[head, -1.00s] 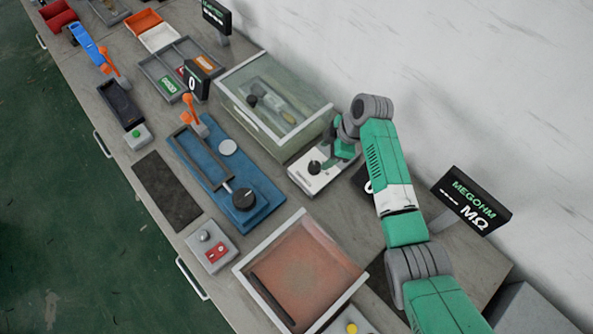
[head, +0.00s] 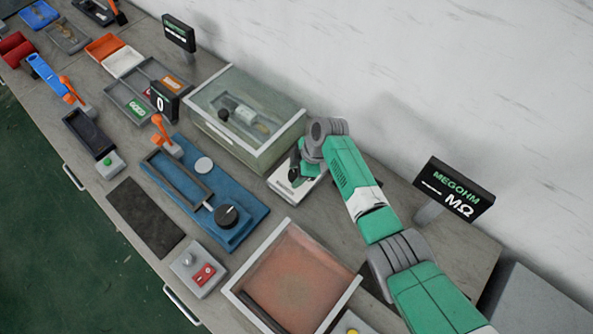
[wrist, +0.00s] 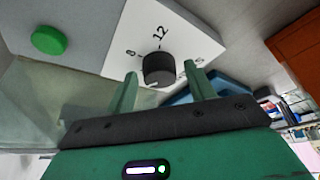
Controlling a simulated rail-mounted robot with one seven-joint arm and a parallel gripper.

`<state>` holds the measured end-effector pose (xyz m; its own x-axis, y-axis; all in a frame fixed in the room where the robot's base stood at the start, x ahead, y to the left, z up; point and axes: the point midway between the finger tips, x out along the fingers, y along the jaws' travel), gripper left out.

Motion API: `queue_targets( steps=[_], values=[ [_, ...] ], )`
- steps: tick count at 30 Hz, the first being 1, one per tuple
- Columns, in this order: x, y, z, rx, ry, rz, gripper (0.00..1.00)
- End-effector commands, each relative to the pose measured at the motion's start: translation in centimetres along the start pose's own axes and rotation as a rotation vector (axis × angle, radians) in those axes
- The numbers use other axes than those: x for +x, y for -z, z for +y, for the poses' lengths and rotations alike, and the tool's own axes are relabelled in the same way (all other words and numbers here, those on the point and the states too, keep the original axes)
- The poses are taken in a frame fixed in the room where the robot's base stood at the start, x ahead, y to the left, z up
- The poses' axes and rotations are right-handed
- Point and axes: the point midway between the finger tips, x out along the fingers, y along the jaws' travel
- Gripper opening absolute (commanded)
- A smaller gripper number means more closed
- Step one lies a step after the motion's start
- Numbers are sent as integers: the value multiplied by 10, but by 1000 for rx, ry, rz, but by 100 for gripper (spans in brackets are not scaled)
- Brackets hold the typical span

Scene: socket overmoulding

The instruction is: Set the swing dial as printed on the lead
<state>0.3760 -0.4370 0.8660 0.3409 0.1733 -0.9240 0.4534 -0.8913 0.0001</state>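The swing dial is a black round knob (wrist: 158,69) on a white plate (wrist: 117,55) printed with 8 and 12; a further mark at the right is too small to read. In the head view the dial's white box (head: 285,190) stands beside the glass-lidded case, its knob largely hidden by my gripper (head: 297,170). In the wrist view my gripper (wrist: 161,80) is open, with one green finger on each side of the knob and gaps showing. No readable print on a lead shows. A pale piece with a cable (head: 245,115) lies inside the case.
The glass-lidded case (head: 225,145) is close on the left of the dial. A blue fixture (head: 245,225) with a black knob and a framed reddish tray (head: 295,270) lie in front. A MEGOHM sign (head: 455,188) stands right. A green button (wrist: 48,40) shows in the wrist view.

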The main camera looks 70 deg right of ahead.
Motion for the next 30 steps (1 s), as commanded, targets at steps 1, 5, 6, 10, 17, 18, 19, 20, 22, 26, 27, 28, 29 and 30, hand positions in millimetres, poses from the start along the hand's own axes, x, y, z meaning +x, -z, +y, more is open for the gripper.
queue_targets(
  steps=[1,5,6,10,17,18,19,20,22,26,27,28,29,30],
  values=[
    [0,0,0,0,0,0,43],
    [0,0,0,0,0,0,18],
    [0,0,0,0,0,0,14],
    [0,0,0,4,-2,0,14],
    [-2,1,-1,69,-28,1,14],
    [-2,1,-1,90,-37,1,14],
    [-3,2,-2,110,-44,2,14],
    [-2,2,-2,128,-52,1,14],
    [-3,2,-2,182,-73,2,14],
    [-3,2,-3,292,-120,1,14],
    [-3,2,-4,327,-133,1,14],
    [-3,2,-4,354,-145,1,14],
    [-3,3,-4,380,-155,1,14],
    [-3,2,-4,416,-171,0,14]
  ],
)
